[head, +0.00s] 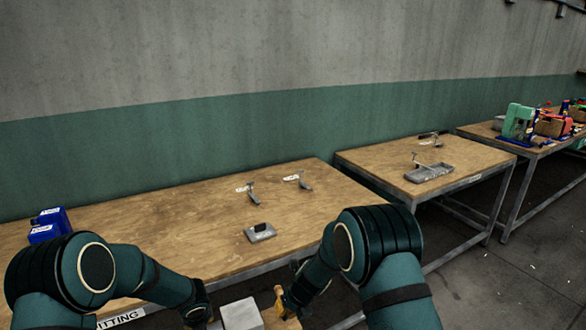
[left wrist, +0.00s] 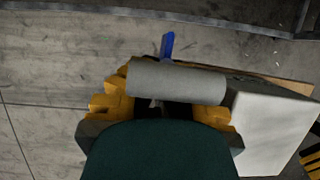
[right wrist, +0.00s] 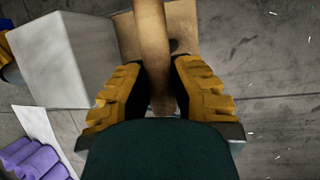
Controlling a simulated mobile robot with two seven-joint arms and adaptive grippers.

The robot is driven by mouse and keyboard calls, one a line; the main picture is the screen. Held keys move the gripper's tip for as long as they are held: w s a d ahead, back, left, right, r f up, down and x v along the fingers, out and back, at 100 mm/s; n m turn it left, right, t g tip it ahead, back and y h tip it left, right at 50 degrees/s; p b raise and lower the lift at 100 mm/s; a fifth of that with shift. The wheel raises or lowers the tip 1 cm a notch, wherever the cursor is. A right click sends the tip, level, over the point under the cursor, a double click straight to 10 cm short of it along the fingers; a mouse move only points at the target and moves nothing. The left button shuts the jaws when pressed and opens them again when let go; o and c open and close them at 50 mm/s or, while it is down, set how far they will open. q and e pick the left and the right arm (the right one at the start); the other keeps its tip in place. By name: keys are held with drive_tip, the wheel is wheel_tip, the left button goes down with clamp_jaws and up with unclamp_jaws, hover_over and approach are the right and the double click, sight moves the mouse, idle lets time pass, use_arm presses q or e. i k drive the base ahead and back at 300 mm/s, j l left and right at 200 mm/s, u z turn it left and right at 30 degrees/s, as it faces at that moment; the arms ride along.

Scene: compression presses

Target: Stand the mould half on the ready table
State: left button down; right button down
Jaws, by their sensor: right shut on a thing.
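My right gripper (head: 283,305) is low at the front of the head view. In the right wrist view its yellow fingers (right wrist: 163,95) are shut on a tan rod-like piece (right wrist: 152,45). My left gripper (head: 197,312) is to its left. In the left wrist view its fingers (left wrist: 165,108) are apart, with a grey cylinder (left wrist: 175,80) across their tips; I see no grip on it. A pale grey block (head: 241,314) stands between the grippers. I cannot tell which piece is the mould half. A middle table (head: 385,163) stands right of the near table; its label is unreadable.
The near table (head: 150,225) bears a small grey block (head: 260,232), two small stands (head: 252,195) and blue boxes (head: 48,225). The middle table bears a grey tray (head: 430,173). Colourful presses (head: 520,122) stand on the far right table. The near table's middle is bare.

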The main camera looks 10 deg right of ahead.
sight(433, 162)
drive_tip(key=i+l, duration=0.1)
drive_tip(key=l, duration=0.35)
drive_tip(key=i+l, duration=0.1)
drive_tip(key=l, duration=0.35)
drive_tip(key=i+l, duration=0.15)
drive_tip(key=l, duration=0.35)
drive_tip(key=i+l, duration=0.1)
drive_tip(key=l, duration=0.35)
drive_tip(key=i+l, duration=0.1)
drive_tip(key=l, duration=0.35)
drive_tip(key=i+l, duration=0.1)
drive_tip(key=l, duration=0.35)
drive_tip(key=i+l, duration=0.1)
drive_tip(key=l, duration=0.35)
drive_tip(key=i+l, duration=0.15)
drive_tip(key=l, duration=0.3)
